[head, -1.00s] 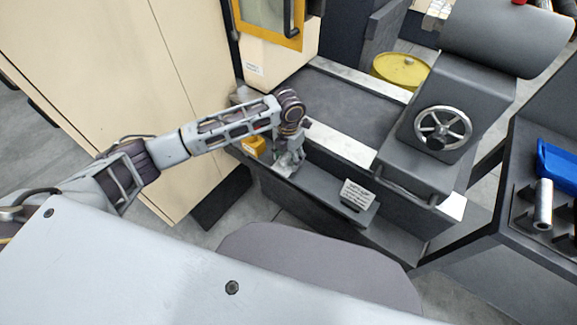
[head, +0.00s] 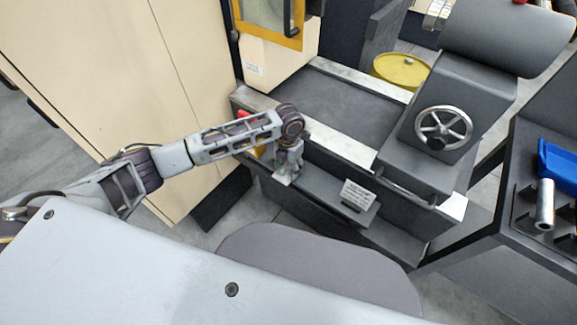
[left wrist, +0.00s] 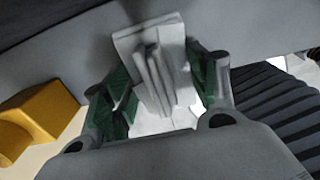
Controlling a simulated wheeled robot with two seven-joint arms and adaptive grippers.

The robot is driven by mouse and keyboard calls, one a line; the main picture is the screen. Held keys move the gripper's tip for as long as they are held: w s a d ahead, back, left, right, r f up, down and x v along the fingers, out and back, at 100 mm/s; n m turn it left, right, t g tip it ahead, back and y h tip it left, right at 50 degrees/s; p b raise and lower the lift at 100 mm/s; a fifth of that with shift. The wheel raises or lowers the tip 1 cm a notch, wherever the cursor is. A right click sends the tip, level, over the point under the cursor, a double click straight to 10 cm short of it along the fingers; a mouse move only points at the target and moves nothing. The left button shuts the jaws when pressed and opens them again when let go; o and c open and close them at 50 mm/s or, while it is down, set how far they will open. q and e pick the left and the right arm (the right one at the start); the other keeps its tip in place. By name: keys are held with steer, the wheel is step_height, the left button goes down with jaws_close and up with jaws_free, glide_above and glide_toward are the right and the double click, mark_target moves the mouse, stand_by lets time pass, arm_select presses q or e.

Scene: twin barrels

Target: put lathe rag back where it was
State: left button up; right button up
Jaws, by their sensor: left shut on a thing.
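A pale grey, folded piece, which looks like the lathe rag (left wrist: 152,62), sits between the green-padded fingers of my left gripper (left wrist: 160,95) in the left wrist view. In the head view, my left gripper (head: 287,174) points down over the narrow ledge at the front of the lathe (head: 345,112). It is shut on the rag, a small pale patch there (head: 281,180). I cannot tell whether the rag touches the ledge. My right gripper is not in view.
A yellow block (left wrist: 42,112) is left of the gripper in the wrist view. A handwheel (head: 443,126) and a dark side stand with a blue bin (head: 558,165) are further right.

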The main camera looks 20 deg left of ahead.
mark_target(289, 164)
arm_select(q)
steer(key=shift+f, duration=0.1)
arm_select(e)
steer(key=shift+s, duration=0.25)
arm_select(q)
steer(key=o, duration=1)
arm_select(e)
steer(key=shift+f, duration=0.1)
arm_select(q)
steer(key=shift+r, duration=0.8)
step_height(289, 164, up, 9)
steer(key=shift+r+p, duration=0.1)
steer(key=shift+p, duration=0.4)
steer(key=shift+r, duration=0.75)
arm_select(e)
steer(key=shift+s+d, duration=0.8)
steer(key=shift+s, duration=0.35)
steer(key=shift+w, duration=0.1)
